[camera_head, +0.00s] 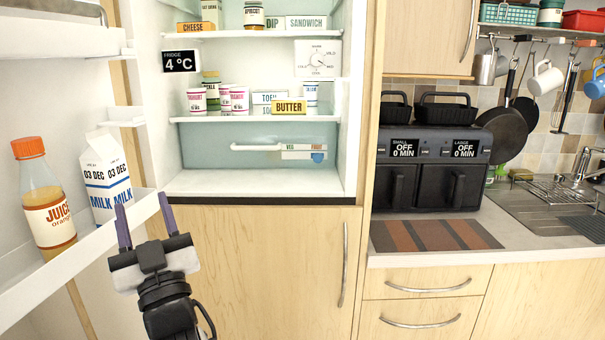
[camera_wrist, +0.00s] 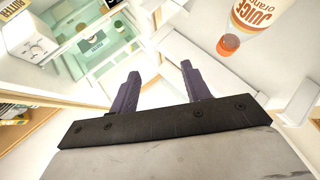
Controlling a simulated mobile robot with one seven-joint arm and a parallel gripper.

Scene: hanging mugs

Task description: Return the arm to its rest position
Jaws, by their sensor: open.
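My gripper (camera_head: 144,219) is open and empty in the head view, in front of the open fridge near the lower door shelf. Its two purple fingers point up and stand apart. In the wrist view the fingers (camera_wrist: 160,88) are spread, with nothing between them. A milk carton (camera_head: 107,180) and an orange juice bottle (camera_head: 45,205) stand on the door shelf (camera_head: 20,275), left of my gripper. The juice bottle also shows at the top right of the wrist view (camera_wrist: 252,22). My gripper looks apart from both, though the gap to the shelf is hard to judge.
The open fridge (camera_head: 255,183) holds jars, pots and boxes on its shelves. To the right, a black two-drawer air fryer (camera_head: 432,160) and a striped mat (camera_head: 432,235) are on the counter. Mugs (camera_head: 546,78) hang from a rail. The fridge's bottom floor is bare.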

